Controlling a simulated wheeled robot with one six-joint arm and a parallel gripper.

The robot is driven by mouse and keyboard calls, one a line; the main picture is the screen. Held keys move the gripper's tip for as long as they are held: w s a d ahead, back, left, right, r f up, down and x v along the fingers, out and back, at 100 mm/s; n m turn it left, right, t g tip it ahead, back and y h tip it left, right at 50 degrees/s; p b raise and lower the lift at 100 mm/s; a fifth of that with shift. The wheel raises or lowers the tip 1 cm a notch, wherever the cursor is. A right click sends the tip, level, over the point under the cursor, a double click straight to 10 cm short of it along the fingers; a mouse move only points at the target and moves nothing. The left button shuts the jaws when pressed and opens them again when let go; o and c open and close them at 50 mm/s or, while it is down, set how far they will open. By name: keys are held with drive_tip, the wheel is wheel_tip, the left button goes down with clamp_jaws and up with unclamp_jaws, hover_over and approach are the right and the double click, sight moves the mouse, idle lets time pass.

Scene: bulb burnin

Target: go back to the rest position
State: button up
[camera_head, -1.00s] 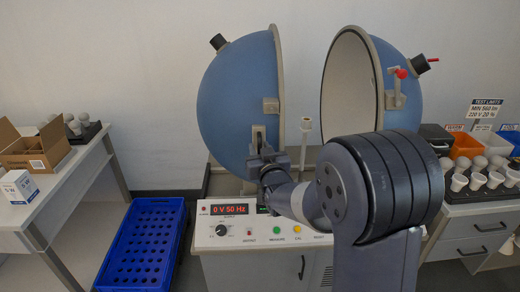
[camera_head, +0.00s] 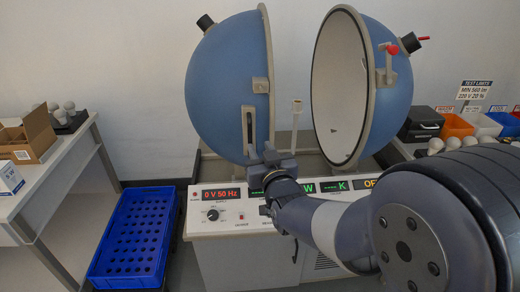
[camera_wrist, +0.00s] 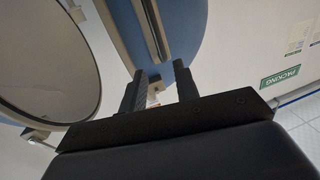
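My gripper (camera_head: 268,152) is in front of the open blue sphere, just above the control panel (camera_head: 215,222). In the wrist view its two fingers (camera_wrist: 158,68) stand apart with nothing held between them. The sphere's left half (camera_head: 222,95) is closed toward the viewer and has a slotted bracket. Its right half (camera_head: 340,85) is swung open, showing the pale inside. A thin white post with a cup-like top (camera_head: 297,106) stands between the halves, empty as far as I can see. My arm reaches in from the lower right and hides part of the panel.
A blue perforated crate (camera_head: 135,240) is on the floor at left, beside a white table (camera_head: 45,190) with a cardboard box (camera_head: 30,140) and bulbs. At right, bulbs, a black case (camera_head: 422,122) and coloured bins (camera_head: 456,126) are partly behind my arm.

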sight(251, 130)
drive_tip(key=shift+w, duration=0.1)
drive_tip(key=w+p, duration=0.1)
drive_tip(key=w, duration=0.2)
drive_tip(key=w+a+p, duration=0.1)
drive_tip(key=w, duration=0.3)
drive_tip(key=w+a, duration=0.1)
drive_tip(key=w, duration=0.2)
drive_tip(key=shift+w+p, duration=0.15)
drive_tip(key=shift+p, duration=0.25)
drive_tip(key=shift+w, duration=0.15)
drive_tip(key=shift+d+p, duration=0.3)
drive_tip(key=shift+d, duration=0.3)
drive_tip(key=shift+d+f, duration=0.1)
